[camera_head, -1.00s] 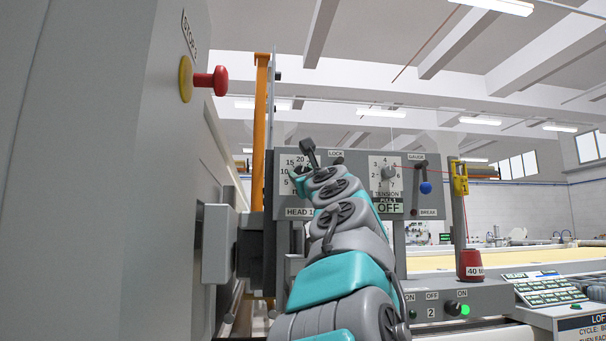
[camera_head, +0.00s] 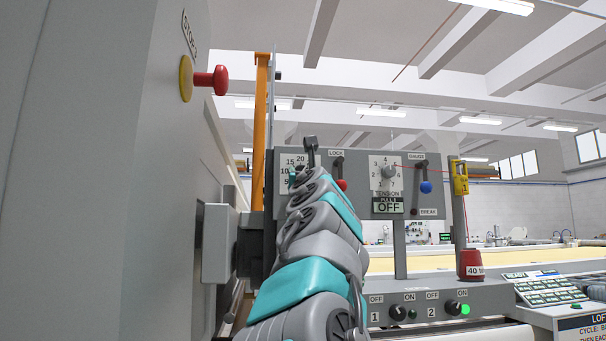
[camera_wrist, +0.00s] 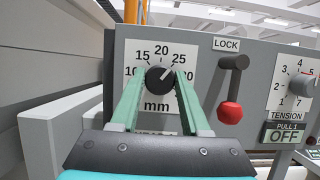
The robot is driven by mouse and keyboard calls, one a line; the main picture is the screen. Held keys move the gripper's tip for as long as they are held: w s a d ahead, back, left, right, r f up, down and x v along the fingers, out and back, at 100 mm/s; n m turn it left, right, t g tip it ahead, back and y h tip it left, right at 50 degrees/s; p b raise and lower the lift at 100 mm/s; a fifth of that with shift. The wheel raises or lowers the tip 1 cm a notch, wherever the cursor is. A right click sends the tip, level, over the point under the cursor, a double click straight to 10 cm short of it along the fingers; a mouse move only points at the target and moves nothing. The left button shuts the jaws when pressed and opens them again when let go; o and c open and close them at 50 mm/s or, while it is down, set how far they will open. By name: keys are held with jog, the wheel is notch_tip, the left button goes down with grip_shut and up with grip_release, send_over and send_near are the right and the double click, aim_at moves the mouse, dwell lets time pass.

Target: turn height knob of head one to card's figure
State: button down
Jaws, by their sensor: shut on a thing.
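The height knob (camera_wrist: 160,77) is black and round, on a white dial plate (camera_wrist: 133,52) marked in mm with figures 10, 15, 20 and 25; the last figure at right is partly hidden. My gripper (camera_wrist: 159,86) is shut on the knob, one green finger on each side. The knob's pale mark points up and right, roughly toward 25; I cannot read it exactly. In the head view the dial plate (camera_head: 285,160) is at the panel's left, and my arm hides the knob and the HEAD 1 label. No figure for the height is readable.
Right of the dial, the LOCK lever (camera_wrist: 231,90) hangs with its red ball down. Beyond it are the TENSION dial (camera_head: 387,172) and the GAUGE lever (camera_head: 425,187). A red stop button (camera_head: 210,81) juts from the grey wall at left. A partly cut-off sign (camera_head: 582,328) is at lower right.

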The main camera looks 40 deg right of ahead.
jog(key=shift+m+h, duration=0.3)
jog(key=shift+m, duration=0.5)
jog(key=shift+g, duration=0.3)
jog(key=shift+c, duration=1.9)
grip_release()
jog(key=b+v, duration=0.4)
jog(key=v, duration=0.4)
jog(key=shift+w, duration=0.1)
